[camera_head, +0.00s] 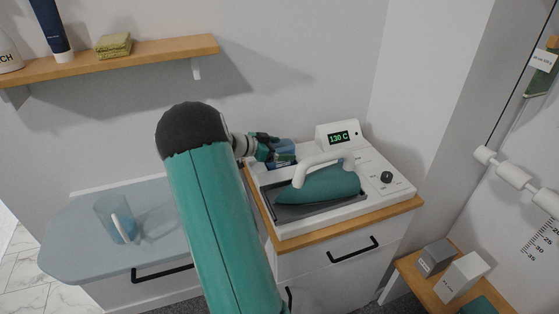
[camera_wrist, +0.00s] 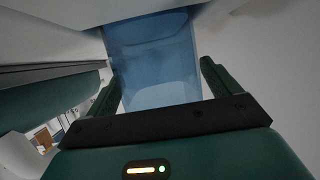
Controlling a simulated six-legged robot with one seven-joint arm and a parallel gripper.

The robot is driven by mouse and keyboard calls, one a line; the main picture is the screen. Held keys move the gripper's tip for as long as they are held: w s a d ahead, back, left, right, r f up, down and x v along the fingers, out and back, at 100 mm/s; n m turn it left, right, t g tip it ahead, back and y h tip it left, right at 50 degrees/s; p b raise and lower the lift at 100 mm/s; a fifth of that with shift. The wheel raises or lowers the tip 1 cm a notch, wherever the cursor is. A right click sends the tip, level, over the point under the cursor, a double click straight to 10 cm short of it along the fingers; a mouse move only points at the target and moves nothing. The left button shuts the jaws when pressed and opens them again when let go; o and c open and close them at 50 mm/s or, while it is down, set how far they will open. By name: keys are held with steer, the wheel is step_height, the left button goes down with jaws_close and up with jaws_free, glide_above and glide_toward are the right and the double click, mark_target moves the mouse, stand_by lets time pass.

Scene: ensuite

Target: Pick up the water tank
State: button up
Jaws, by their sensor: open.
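The water tank is a translucent blue block at the back left of the white ironing station (camera_head: 372,191), partly hidden by my gripper in the head view (camera_head: 272,150). In the wrist view the tank (camera_wrist: 158,62) fills the middle, between my two dark green fingers. My gripper (camera_wrist: 160,80) is open, with one finger on each side of the tank. I cannot tell whether either finger touches it.
A teal iron (camera_head: 328,186) with a white handle rests on the station, just right of my gripper. The station's display (camera_head: 339,138) reads 130 C. A translucent blue jug (camera_head: 110,217) stands on the left counter (camera_head: 70,243). A wooden shelf (camera_head: 160,51) is above.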

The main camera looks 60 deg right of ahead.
steer(key=shift+c, duration=0.2)
steer(key=c, duration=1.2)
steer(key=shift+r, duration=0.25)
